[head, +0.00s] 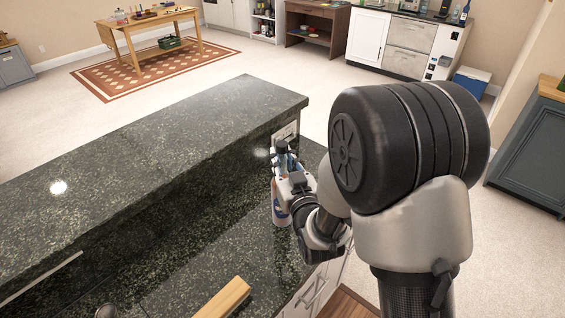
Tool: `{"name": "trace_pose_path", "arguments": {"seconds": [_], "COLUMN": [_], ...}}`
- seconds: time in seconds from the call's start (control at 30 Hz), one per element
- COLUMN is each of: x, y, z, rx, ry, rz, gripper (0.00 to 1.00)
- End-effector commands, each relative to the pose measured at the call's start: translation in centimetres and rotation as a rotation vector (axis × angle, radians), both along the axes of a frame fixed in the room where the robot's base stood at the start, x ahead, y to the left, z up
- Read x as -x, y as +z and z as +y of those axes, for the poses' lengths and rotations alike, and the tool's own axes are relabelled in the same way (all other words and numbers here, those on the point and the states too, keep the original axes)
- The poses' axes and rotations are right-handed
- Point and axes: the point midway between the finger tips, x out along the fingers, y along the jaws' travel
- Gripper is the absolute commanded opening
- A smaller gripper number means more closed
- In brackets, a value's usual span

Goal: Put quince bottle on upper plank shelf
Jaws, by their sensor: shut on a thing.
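My gripper (287,182) is shut on a bottle (280,214) above the right end of the lower dark granite counter (195,220). I take this bottle for the quince bottle, but its label is too small to read. It looks upright, with a dark top above my fingers and a pale, bluish lower part below them. My fingers hide its middle. I cannot tell whether its base touches the counter. I cannot make out an upper plank shelf in this view.
A raised granite ledge (150,135) runs behind the lower counter. A wooden block (224,298) lies at the front. A wooden table (150,22) stands on a patterned rug at the back left. White cabinets (367,38) and a blue cooler (470,82) are at the back right. Open floor lies between.

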Motion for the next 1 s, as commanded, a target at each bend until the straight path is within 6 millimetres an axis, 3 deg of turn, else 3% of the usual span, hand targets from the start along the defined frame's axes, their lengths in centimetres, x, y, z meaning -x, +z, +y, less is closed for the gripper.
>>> {"name": "trace_pose_path", "arguments": {"seconds": [0.4, 0.43, 0.5, 0.73, 1.0], "x": [-0.09, -0.02, -0.02, -0.02, -0.02], "y": [-0.16, -0.43, -0.34, -0.32, -0.31], "z": [0.02, 0.01, 0.01, 0.01, 0.01], "rx": [-0.004, -0.001, -0.001, -0.001, -0.001], "ry": [0.000, 0.000, 0.000, 0.000, 0.000], "rz": [-0.010, -0.003, -0.003, -0.003, -0.003], "gripper": [0.00, 0.20, 0.25, 0.40, 0.40]}}
